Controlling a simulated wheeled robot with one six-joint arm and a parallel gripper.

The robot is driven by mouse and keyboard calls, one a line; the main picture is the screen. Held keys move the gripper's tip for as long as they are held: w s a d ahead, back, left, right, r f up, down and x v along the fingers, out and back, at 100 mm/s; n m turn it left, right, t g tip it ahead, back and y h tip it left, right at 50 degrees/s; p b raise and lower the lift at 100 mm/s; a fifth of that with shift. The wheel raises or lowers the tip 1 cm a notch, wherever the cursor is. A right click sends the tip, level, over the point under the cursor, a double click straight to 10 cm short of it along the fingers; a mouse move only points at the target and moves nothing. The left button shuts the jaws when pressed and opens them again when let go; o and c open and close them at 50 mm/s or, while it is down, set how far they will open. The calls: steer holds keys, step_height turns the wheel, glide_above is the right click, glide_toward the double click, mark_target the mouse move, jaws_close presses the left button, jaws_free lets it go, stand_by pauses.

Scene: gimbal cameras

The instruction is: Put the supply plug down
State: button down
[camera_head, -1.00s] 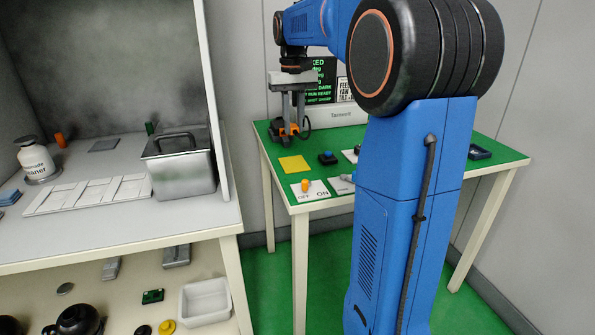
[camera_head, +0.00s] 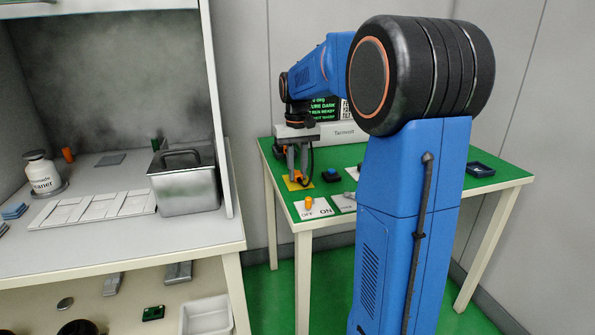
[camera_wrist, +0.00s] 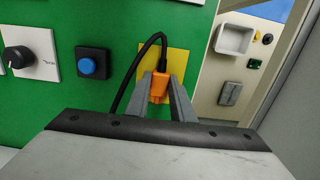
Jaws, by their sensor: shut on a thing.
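The supply plug (camera_wrist: 159,86) is an orange body with a black cable that loops out to its left in the wrist view. My gripper (camera_wrist: 160,97) is shut on it, one grey finger on each side. The plug is over a flat yellow square (camera_wrist: 178,62) on the green table top. In the head view my gripper (camera_head: 298,172) reaches down at the yellow square (camera_head: 291,186). I cannot tell whether the plug touches the square.
A blue button (camera_wrist: 88,67) on a black box and a black knob (camera_wrist: 18,57) on a white plate sit to the left in the wrist view. An OFF/ON card (camera_head: 318,211) lies near the table's front edge. A metal bin (camera_head: 186,182) stands on the left bench.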

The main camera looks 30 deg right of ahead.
mark_target(297, 173)
steer(key=shift+f, duration=0.1)
steer(key=c, duration=1.5)
jaws_free()
steer(key=shift+c, duration=0.2)
step_height(297, 173, up, 12)
steer(key=s+a+f+n+t, duration=0.1)
steer(key=s+a+f, duration=0.1)
steer(key=s+a, duration=0.45)
steer(key=s+a+f+n+t, duration=0.1)
steer(key=s+a+f, duration=0.25)
steer(key=s, duration=0.55)
steer(key=s+a+f+n+t, duration=0.1)
steer(key=s+a+f+t, duration=0.2)
steer(key=s+f, duration=0.9)
steer(key=s+a, duration=0.2)
steer(key=s, duration=0.1)
steer(key=shift+a+f, duration=0.15)
steer(key=shift+a, duration=0.25)
